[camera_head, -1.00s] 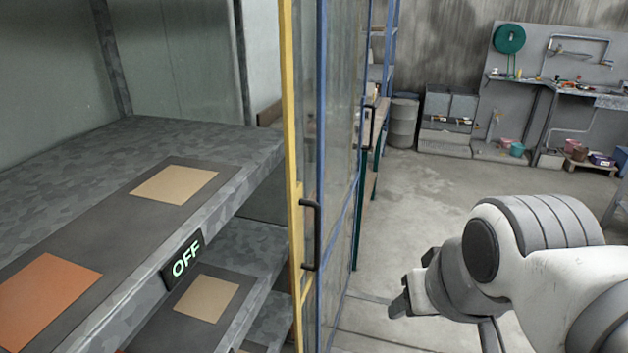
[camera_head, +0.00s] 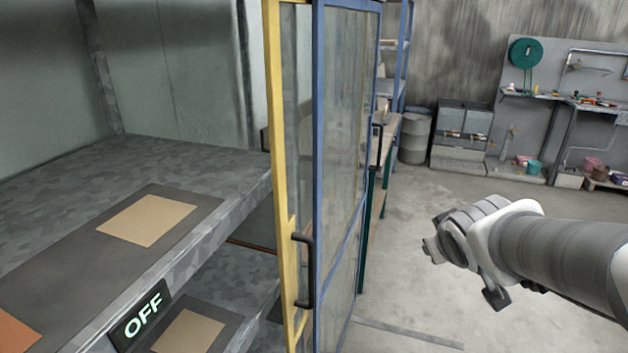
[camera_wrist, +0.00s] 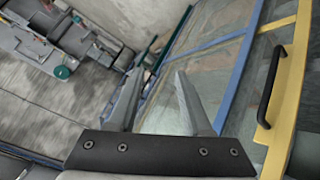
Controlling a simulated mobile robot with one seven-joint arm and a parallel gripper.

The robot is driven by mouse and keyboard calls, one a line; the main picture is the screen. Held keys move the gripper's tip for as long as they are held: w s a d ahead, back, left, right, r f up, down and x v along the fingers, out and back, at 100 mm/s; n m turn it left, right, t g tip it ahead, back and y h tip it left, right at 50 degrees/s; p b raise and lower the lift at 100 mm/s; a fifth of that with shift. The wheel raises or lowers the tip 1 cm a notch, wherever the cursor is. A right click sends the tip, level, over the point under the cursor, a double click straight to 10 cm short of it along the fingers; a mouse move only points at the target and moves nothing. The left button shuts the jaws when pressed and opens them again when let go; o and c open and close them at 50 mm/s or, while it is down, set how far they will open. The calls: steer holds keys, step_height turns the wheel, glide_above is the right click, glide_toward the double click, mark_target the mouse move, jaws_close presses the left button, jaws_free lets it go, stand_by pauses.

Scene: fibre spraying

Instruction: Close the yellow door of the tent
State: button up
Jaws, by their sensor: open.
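The yellow door (camera_head: 277,120) is a tall glass-paned frame, seen nearly edge-on left of a blue-framed door (camera_head: 318,150) in the head view. A black handle (camera_head: 309,271) is fixed to the yellow frame. In the wrist view the yellow frame (camera_wrist: 290,90) and its handle (camera_wrist: 267,87) are at the right, beside the blue frame. My gripper (camera_head: 428,250) is to the right of the doors, apart from the handle. In the wrist view its two fingers (camera_wrist: 158,95) are spread and empty. The tent interior with grey shelves (camera_head: 180,170) shows at the left.
An OFF sign (camera_head: 142,316) is on the shelf edge, and tan squares (camera_head: 147,220) lie on the shelf. A barrel (camera_head: 415,138), grey cabinets (camera_head: 462,137) and a tool board (camera_head: 580,70) stand at the back. The concrete floor right of the doors is clear.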

steer(key=w+a+f+n+t+y, duration=0.2)
steer(key=w+f+n+y, duration=0.45)
steer(key=w+f, duration=0.25)
steer(key=s+a+f+n+g+y, duration=0.1)
steer(key=s+a+f+y, duration=0.15)
steer(key=s+y, duration=0.3)
steer(key=s+a+f+n+g+y, duration=0.1)
steer(key=s+a+y, duration=0.25)
steer(key=y, duration=0.25)
steer(key=p+x, duration=0.1)
steer(key=x, duration=1.5)
steer(key=shift+a, duration=0.25)
jaws_close()
